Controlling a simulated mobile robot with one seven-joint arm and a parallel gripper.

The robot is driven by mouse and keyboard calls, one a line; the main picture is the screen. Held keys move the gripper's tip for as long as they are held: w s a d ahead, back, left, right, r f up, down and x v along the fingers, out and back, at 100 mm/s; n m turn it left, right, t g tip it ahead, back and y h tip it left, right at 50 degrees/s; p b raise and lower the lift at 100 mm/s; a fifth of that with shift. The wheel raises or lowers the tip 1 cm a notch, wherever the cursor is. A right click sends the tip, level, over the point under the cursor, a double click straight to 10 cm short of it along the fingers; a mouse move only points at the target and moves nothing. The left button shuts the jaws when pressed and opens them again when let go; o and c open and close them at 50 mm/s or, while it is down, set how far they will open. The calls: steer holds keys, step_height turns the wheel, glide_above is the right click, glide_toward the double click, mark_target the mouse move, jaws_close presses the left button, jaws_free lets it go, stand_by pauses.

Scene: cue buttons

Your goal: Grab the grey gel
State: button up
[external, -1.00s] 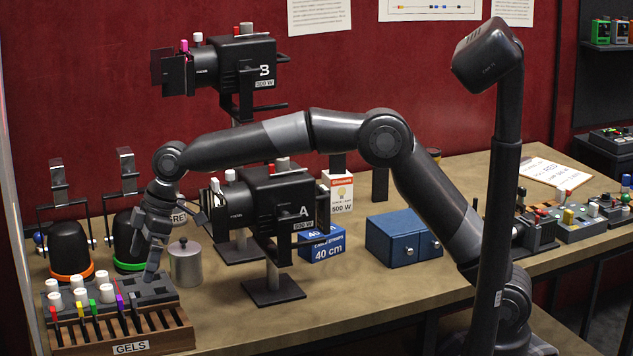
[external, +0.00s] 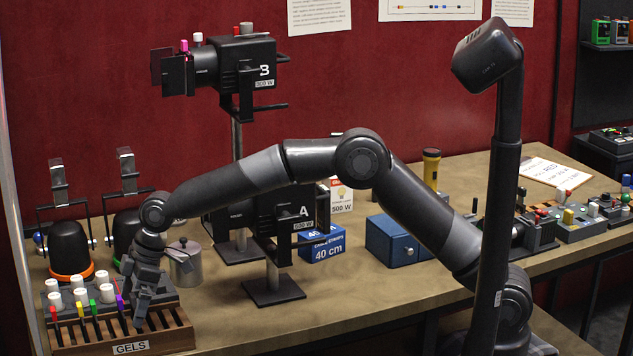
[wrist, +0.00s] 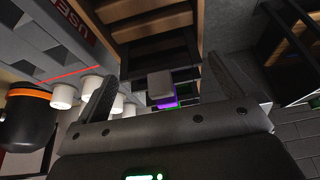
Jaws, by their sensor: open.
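My gripper (external: 140,318) points down over the right part of the wooden gel rack (external: 177,338), which is labelled GELS. In the wrist view its two fingers (wrist: 165,72) are apart. A pale grey block-shaped handle (wrist: 161,86) lies between them in the picture, with a purple gel edge (wrist: 167,103) beside it. Dark slats or frames show just past that handle. In the external view the coloured edges of red, yellow, green and purple (external: 120,303) gels stand in the rack's left slots. My gripper hides part of the rack.
Several white knobs (external: 107,292) stand close left of my gripper. A grey tray, marked USED (wrist: 70,20) in the wrist view, lies behind the rack. A metal canister (external: 183,265), dark domed lamps (external: 70,250) and lamp A's stand (external: 273,290) are nearby.

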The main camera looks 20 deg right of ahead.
steer(key=shift+c, duration=0.4)
steer(key=c, duration=0.8)
steer(key=shift+r, duration=0.15)
